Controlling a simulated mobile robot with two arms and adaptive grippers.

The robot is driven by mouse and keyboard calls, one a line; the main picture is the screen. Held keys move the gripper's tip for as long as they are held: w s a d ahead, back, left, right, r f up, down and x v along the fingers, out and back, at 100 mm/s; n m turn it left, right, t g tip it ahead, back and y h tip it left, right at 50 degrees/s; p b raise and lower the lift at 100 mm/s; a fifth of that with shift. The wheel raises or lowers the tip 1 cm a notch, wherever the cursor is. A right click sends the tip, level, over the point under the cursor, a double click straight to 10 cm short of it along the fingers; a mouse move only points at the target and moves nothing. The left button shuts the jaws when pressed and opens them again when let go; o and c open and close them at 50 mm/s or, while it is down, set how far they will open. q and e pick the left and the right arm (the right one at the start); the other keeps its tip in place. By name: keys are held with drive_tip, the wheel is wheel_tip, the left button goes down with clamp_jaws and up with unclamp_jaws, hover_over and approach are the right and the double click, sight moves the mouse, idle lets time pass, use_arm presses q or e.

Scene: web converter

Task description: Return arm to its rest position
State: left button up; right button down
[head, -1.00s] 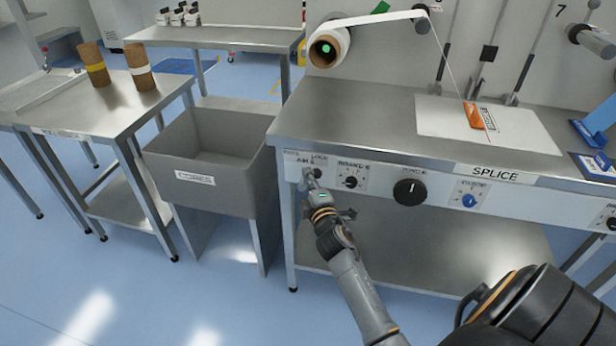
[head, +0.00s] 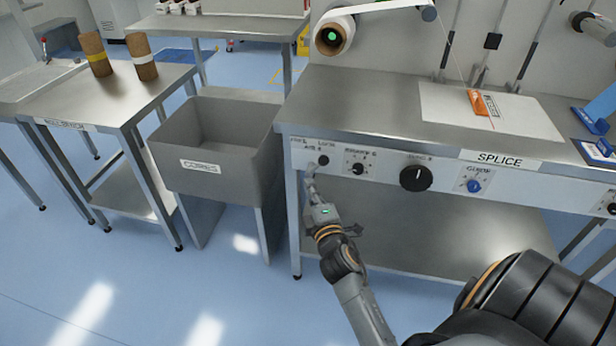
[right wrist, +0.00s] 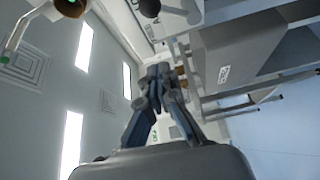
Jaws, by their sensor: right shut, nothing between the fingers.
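My right gripper (head: 311,184) is in front of the splice bench's control panel, just below the small black knob (head: 323,160) at its left end. In the head view its fingertips appear apart from the knob, though the exact gap is hard to tell. In the right wrist view the fingers (right wrist: 158,74) are together with nothing between them. My right arm reaches up from the bottom of the head view. My left gripper is not in view.
The splice bench (head: 375,100) has more knobs, including a large black one (head: 416,178) and a blue one (head: 474,186). A grey cores bin (head: 213,180) stands left of it. Two brown cores stand on a side table (head: 100,104). Blue floor is open in front.

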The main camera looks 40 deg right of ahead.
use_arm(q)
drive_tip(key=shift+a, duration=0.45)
use_arm(e)
drive_tip(key=shift+s+a, duration=0.1)
drive_tip(key=shift+s, duration=0.15)
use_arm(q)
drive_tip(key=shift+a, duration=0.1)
use_arm(e)
drive_tip(key=shift+f, duration=0.15)
